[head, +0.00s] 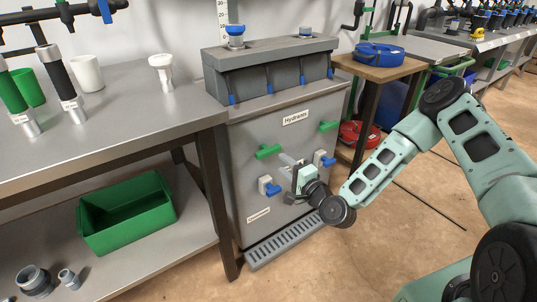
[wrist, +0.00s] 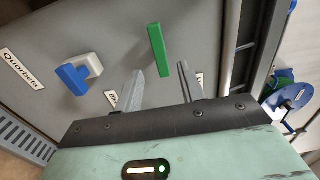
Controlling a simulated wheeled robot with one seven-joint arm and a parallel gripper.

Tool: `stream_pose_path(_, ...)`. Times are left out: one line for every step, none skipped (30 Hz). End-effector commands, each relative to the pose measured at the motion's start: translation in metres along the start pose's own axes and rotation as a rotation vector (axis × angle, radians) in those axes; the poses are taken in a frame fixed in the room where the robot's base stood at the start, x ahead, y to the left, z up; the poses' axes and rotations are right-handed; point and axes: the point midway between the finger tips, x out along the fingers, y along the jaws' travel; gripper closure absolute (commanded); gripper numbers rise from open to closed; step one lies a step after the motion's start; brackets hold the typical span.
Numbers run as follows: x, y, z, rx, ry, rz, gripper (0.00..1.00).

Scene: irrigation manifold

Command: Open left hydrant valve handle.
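The grey hydrant cabinet (head: 240,135) has a left green handle (head: 268,151) on its front, above a blue-and-white tap (head: 268,187). My gripper (head: 287,166) is in front of the cabinet, just right of and slightly below the left green handle. In the wrist view my gripper (wrist: 160,72) is open, with nothing between its fingers. The green bar-shaped handle (wrist: 158,50) shows beyond the fingertips, roughly in line with the gap, and looks apart from them. The blue-and-white tap (wrist: 77,74) is to the left there. A second green handle (head: 328,126) is at the right.
A second blue-and-white tap (head: 324,160) sits close right of my gripper. A floor grate (head: 285,247) runs along the cabinet's foot. A metal workbench (head: 120,125) with a green bin (head: 127,213) stands left. A wooden table (head: 385,68) stands right.

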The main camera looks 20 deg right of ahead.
Motion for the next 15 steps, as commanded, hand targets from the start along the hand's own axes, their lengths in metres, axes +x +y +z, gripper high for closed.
stream_pose_path(0.012,0.001,0.001,-0.002,0.000,-0.003,0.60)
stream_pose_path(0.018,0.001,0.000,-0.002,0.000,-0.003,0.60)
stream_pose_path(0.026,0.001,0.000,-0.002,0.000,-0.003,0.60)
stream_pose_path(0.033,0.001,0.001,-0.001,0.000,-0.003,0.60)
stream_pose_path(0.039,0.001,0.001,-0.001,0.000,-0.003,0.60)
stream_pose_path(0.046,0.001,0.001,-0.002,-0.001,-0.002,0.60)
stream_pose_path(0.052,0.001,0.000,-0.003,0.000,-0.002,0.60)
stream_pose_path(0.057,0.001,0.000,-0.002,0.000,-0.002,0.60)
stream_pose_path(0.063,0.001,0.001,-0.001,0.000,-0.002,0.60)
stream_pose_path(0.068,0.001,0.001,0.000,-0.001,-0.002,0.60)
stream_pose_path(0.072,0.001,0.001,-0.001,-0.001,-0.002,0.60)
stream_pose_path(0.076,0.001,0.000,-0.001,-0.001,-0.001,0.60)
stream_pose_path(0.079,0.001,0.000,-0.001,-0.001,0.000,0.60)
stream_pose_path(0.082,0.001,0.000,-0.001,0.000,0.000,0.60)
stream_pose_path(0.085,0.001,0.000,-0.001,0.001,0.000,0.60)
